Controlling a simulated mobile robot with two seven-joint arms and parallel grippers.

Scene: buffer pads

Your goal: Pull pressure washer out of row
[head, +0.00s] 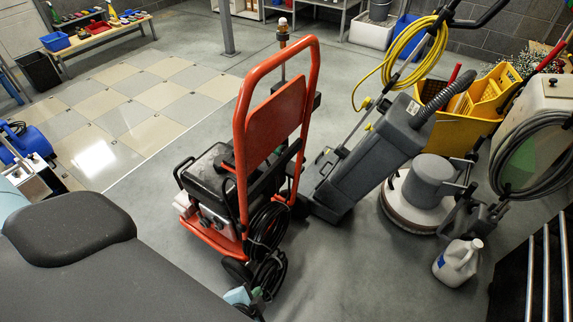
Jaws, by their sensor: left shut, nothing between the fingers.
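The pressure washer (270,112) stands upright in the middle of the head view. It has a tall orange-red frame, a black and silver engine unit (211,180) low on its left, and black hose coils on its right side. My left gripper (243,296) shows small at the bottom, with pale blue tips, close to the washer's lower wheel and hose. It is shut and empty; whether it touches the hose is hard to tell. My right gripper is not in view.
A grey floor machine (375,155) with a yellow hose stands close to the washer's right. Beyond it are a round floor buffer (422,190), a yellow mop bucket (470,115) and a white jug (457,263). Floor left of the washer is clear, with a tiled area (135,110).

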